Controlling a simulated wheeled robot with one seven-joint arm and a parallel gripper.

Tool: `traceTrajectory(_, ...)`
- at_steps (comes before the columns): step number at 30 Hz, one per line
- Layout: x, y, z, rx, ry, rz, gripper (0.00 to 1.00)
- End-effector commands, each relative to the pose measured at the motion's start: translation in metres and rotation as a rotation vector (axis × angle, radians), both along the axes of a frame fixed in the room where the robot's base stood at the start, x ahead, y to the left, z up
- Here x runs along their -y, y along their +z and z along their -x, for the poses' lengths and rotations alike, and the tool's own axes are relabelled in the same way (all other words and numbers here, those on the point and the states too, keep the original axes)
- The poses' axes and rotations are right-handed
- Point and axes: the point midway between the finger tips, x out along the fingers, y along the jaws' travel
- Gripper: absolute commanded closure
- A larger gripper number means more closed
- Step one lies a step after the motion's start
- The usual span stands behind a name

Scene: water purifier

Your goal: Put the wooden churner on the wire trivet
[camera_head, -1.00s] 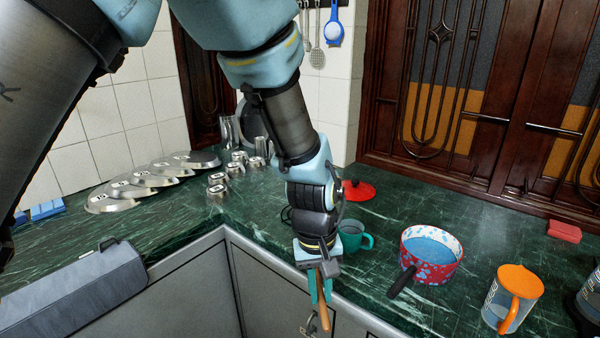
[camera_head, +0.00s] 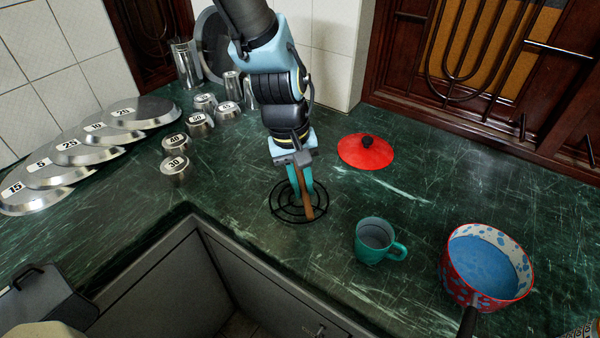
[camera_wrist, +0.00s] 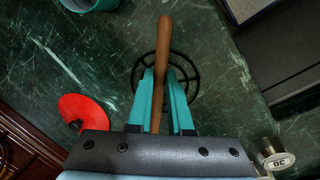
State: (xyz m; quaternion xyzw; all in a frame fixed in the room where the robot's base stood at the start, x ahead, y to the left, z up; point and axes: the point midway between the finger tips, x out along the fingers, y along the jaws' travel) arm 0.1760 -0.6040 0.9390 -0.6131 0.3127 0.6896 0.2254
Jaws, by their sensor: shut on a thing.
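My gripper (camera_head: 299,190) is shut on the wooden churner (camera_head: 306,206), a thin brown stick. The black wire trivet (camera_head: 274,207) is a ring with inner circles lying on the green counter. In the head view the gripper and churner are over the trivet and cover part of it. In the wrist view the churner (camera_wrist: 165,42) runs between the teal fingers (camera_wrist: 160,82), its tip reaching past the trivet's ring (camera_wrist: 195,77). I cannot tell whether the churner touches the trivet. Its other end is hidden in the gripper.
A teal mug (camera_head: 373,240) stands to the right of the trivet, with a red lid (camera_head: 366,151) behind. A red pot (camera_head: 465,285) is farther right. Silver weights (camera_head: 175,168) and overlapping lids (camera_head: 75,151) are on the left. The counter's front edge is close to the trivet.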

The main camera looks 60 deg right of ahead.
Motion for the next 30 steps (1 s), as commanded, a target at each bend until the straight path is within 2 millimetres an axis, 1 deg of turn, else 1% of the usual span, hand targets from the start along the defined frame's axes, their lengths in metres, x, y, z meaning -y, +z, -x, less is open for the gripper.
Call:
traceTrajectory(5, 0.0, -0.012, 0.0, 0.0, 0.0, 0.0, 1.0)
traceTrajectory(18, 0.0, -0.051, 0.0, -0.001, 0.002, -0.001, 1.0)
traceTrajectory(22, 0.0, -0.056, 0.0, -0.001, 0.002, -0.001, 1.0)
traceTrajectory(30, 0.0, -0.056, 0.0, 0.0, 0.001, 0.0, 1.0)
